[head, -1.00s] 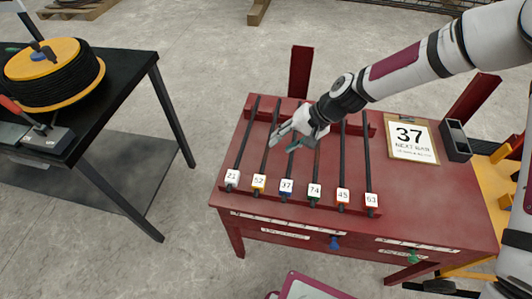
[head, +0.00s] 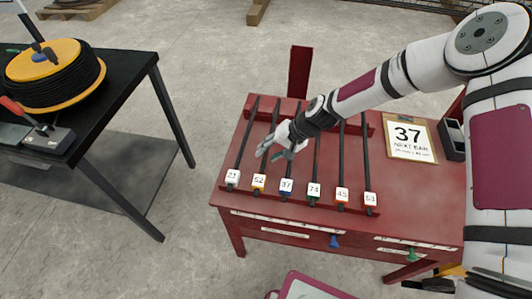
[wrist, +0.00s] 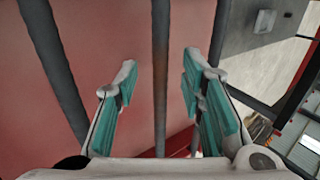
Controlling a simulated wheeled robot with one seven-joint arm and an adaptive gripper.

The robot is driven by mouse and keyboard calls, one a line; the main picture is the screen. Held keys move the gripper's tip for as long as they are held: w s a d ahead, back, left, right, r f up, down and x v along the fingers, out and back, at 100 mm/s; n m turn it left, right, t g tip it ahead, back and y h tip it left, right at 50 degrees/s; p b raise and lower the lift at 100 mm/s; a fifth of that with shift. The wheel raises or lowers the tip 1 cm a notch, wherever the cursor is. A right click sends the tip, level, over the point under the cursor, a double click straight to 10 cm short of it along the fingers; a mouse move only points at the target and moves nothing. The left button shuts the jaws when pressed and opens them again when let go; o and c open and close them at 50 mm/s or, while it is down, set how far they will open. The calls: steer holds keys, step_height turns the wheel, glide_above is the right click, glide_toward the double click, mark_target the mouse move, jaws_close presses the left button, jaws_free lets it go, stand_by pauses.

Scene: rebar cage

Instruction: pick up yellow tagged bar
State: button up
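The yellow tagged bar (head: 263,168) is a dark rod lying on the red table, second from the left in the row. Its white tag reads 52, with yellow at the tag. My gripper (head: 274,154) is open above this bar, over its middle to lower stretch, and hides part of it. In the wrist view the bar (wrist: 160,30) runs between the two teal-padded fingers (wrist: 160,72), apart from both. I cannot tell the height left between fingertips and bar.
Parallel bars lie close on both sides: the 21 bar (head: 238,155) and the blue-tagged 37 bar (head: 287,174). A sign reading 37 (head: 409,139) and a dark box (head: 452,140) sit at the right. A black table (head: 120,85) with a spool (head: 55,75) stands left.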

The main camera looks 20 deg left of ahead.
jaws_close()
steer(key=shift+r, duration=0.15)
